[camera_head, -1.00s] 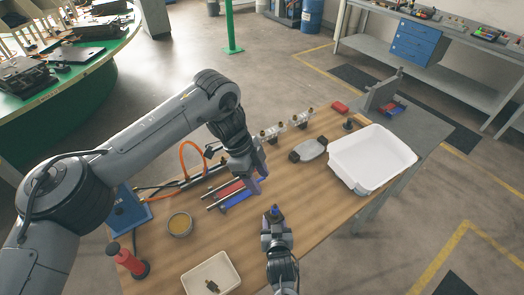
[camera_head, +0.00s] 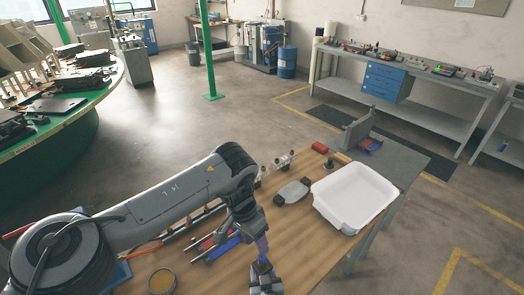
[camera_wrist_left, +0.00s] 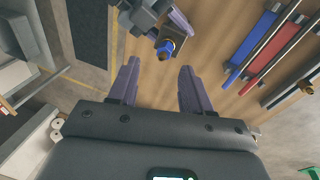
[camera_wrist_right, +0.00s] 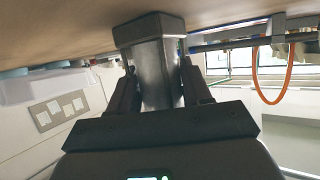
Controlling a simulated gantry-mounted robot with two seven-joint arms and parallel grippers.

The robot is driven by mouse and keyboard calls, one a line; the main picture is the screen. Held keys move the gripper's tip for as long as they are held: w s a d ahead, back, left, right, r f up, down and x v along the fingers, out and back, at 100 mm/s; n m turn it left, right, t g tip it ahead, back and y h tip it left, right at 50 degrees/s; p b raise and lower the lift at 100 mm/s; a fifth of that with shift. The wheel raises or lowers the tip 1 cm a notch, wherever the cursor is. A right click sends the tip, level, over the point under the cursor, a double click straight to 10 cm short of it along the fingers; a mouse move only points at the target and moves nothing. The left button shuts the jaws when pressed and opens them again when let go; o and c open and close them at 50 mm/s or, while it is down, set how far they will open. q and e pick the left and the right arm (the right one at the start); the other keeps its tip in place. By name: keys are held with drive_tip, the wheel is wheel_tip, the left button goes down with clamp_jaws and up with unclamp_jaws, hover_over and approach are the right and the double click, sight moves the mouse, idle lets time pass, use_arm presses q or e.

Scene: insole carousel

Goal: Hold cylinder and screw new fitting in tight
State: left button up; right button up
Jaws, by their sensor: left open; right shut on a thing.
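My right gripper (camera_head: 266,284) is shut on a dark grey metal cylinder (camera_wrist_right: 158,75), which fills the space between its fingers in the right wrist view. A small fitting (camera_wrist_left: 165,47) with a blue top and some brass colour shows at the right gripper, upright over the table; I cannot tell how far in it sits. My left gripper (camera_wrist_left: 158,88) is open and empty, with its two purple-grey fingers apart. The fitting lies just beyond and between those fingertips in the left wrist view. In the head view the left gripper (camera_head: 262,247) is right above the fitting.
Blue and red bars (camera_head: 222,249) with metal rods lie on the wooden table. A white bin (camera_head: 352,195), a grey handled part (camera_head: 291,191) and a red block (camera_head: 319,147) stand farther back. A round tin (camera_head: 161,281) is near the front left.

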use_arm(q)
drive_tip(key=shift+s+d+f+n+y, duration=0.1)
drive_tip(key=shift+d+f+n+y, duration=0.2)
drive_tip(key=shift+d+y, duration=0.2)
drive_tip(key=shift+d+f+t+y, duration=0.1)
drive_tip(key=shift+t+y, duration=0.2)
drive_tip(key=shift+y, duration=0.1)
drive_tip(key=shift+d+y, duration=0.1)
drive_tip(key=shift+y, duration=0.2)
drive_tip(key=shift+d+r+m+t, duration=0.25)
drive_tip(key=shift+r+m+t, duration=0.05)
drive_tip(key=shift+m, duration=0.1)
drive_tip(key=shift+f, duration=3.75)
